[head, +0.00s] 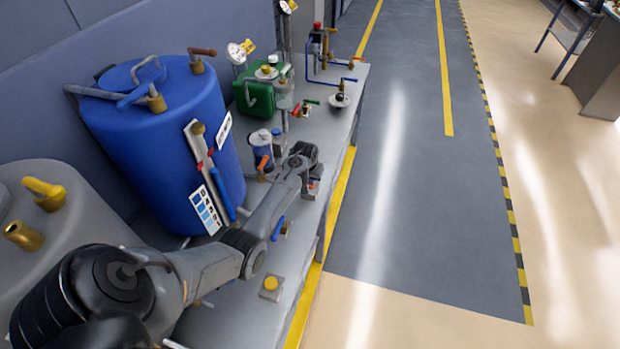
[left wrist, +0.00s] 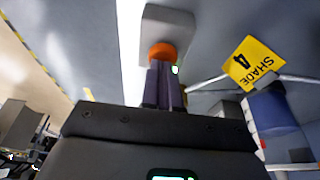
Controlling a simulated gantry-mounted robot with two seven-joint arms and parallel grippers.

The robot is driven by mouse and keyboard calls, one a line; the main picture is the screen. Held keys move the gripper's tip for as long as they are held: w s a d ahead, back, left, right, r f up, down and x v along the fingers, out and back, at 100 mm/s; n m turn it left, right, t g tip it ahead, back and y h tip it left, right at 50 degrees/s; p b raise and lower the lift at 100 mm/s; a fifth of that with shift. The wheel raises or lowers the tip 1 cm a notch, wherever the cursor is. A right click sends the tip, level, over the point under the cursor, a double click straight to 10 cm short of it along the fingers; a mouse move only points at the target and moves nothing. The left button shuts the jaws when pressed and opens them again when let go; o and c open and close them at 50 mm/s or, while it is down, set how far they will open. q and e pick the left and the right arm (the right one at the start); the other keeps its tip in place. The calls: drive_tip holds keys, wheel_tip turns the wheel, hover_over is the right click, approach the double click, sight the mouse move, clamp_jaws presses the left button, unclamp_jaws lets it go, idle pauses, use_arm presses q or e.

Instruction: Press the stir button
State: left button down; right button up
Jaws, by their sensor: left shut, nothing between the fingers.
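An orange round button (left wrist: 162,52) on a pale grey box (left wrist: 168,22) shows in the left wrist view, directly ahead of my left gripper (left wrist: 165,72). The gripper's fingers are shut and empty, and their tips are at or very near the button; I cannot tell whether they touch it. No lettering shows on the box. In the head view my left gripper (head: 314,186) is over the bench's right side, mostly hidden by my wrist. A yellow button on a small grey box (head: 270,283) sits nearer on the bench. My right gripper is not in view.
A large blue tank (head: 165,125) stands left of my arm on the grey bench (head: 345,105). A green container (head: 262,90) and blue pipework (head: 312,62) stand farther back. A yellow SHADE 4 tag (left wrist: 254,63) shows on rods.

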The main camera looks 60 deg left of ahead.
use_arm(q)
drive_tip(key=shift+s+d+f, duration=0.1)
drive_tip(key=shift+s+f, duration=0.05)
drive_tip(key=shift+f, duration=0.25)
drive_tip(key=shift+s+d+f, duration=0.1)
drive_tip(key=shift+f, duration=0.3)
drive_tip(key=shift+w+r+p, duration=0.1)
drive_tip(key=shift+r+p, duration=0.35)
drive_tip(key=shift+r, duration=0.1)
wheel_tip(320, 180, up, 5)
drive_tip(key=p, duration=0.4)
drive_tip(key=shift+w+a+p, duration=0.15)
drive_tip(key=shift+p, duration=0.15)
drive_tip(key=v, duration=0.9)
drive_tip(key=shift+r, duration=0.15)
